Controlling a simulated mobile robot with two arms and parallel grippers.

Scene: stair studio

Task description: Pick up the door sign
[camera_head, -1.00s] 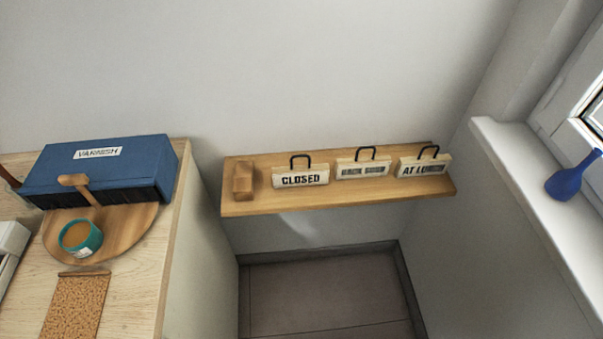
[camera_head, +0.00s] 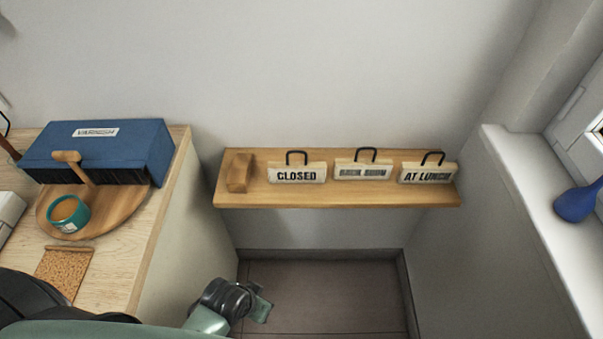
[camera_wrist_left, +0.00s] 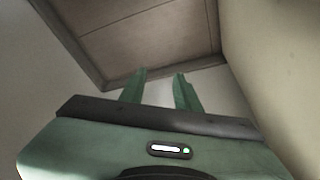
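Three cream door signs with black handles stand in a row on a wooden wall shelf (camera_head: 330,195) in the head view. They are a CLOSED sign (camera_head: 297,175), a middle sign (camera_head: 362,172) with blurred lettering, and an AT LUNCH sign (camera_head: 428,174). My left arm comes in at the lower left, and its end (camera_head: 240,300) is below and in front of the shelf, apart from the signs. In the left wrist view my left gripper (camera_wrist_left: 160,75) has its two green fingers spread with nothing between them. No sign shows in that view. My right gripper is not in view.
A wooden block (camera_head: 239,173) stands at the shelf's left end. On the left, a worktop (camera_head: 120,262) bears a blue VARNISH box (camera_head: 100,155), a round board (camera_head: 125,207) and a teal cup (camera_head: 69,214). A blue vase (camera_head: 577,203) is on the right windowsill (camera_head: 515,190).

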